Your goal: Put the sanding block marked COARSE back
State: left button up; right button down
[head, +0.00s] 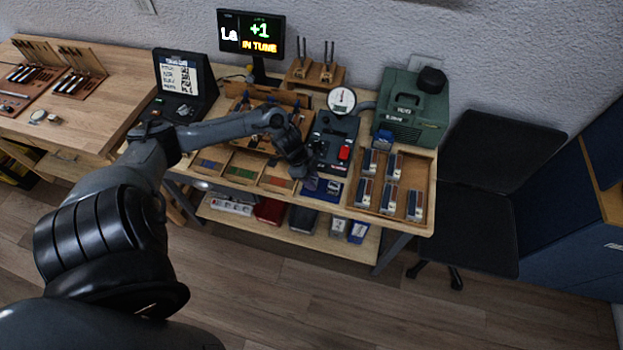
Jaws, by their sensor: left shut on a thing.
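My left gripper (304,173) reaches over the front of the workbench, just left of the wooden tray (376,212). It is shut on a small dark bluish block (311,184), mostly hidden by the fingers; no marking on it can be read. Several sanding blocks with red, grey and blue sides stand in the wooden tray, among them one at the front left (364,191) and one at the front right (415,206). Their labels are too small to read. My right gripper is not in view.
A black device with a red switch (344,153) and a round dial (341,100) stands behind the gripper. A green machine (411,112) stands behind the tray. A tuner screen (251,34) is at the back. Shallow compartments with coloured strips (242,174) lie left of the gripper.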

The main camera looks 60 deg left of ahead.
pick_arm(q)
jog(key=shift+f, duration=0.1)
jog(key=o, duration=0.9)
jog(key=shift+o, duration=0.2)
